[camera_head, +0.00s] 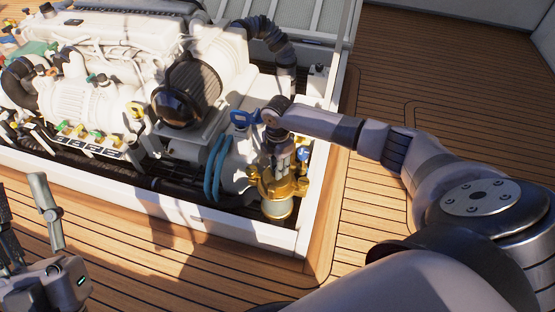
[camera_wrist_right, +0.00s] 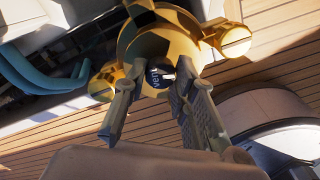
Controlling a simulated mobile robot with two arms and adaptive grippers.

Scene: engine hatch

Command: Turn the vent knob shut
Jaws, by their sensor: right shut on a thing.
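The vent knob (camera_wrist_right: 158,79) shows in the right wrist view as a small dark blue round face with white lettering and a pale mark. It sits in the middle of a brass fitting (camera_wrist_right: 165,45), which also shows in the head view (camera_head: 277,205). My right gripper (camera_wrist_right: 160,78) has one finger on each side of the knob and is shut on it. In the head view the right gripper (camera_head: 277,160) points down onto the brass fitting and hides the knob. My left gripper (camera_head: 22,190) is at the lower left, empty, with its fingers apart.
A white engine (camera_head: 110,90) with hoses fills the hatch at the left and centre. A blue lever handle (camera_head: 247,113) and blue hoses (camera_head: 214,168) are close left of the right gripper. The white hatch rim (camera_head: 220,224) runs in front. The wooden deck (camera_head: 430,75) at right is clear.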

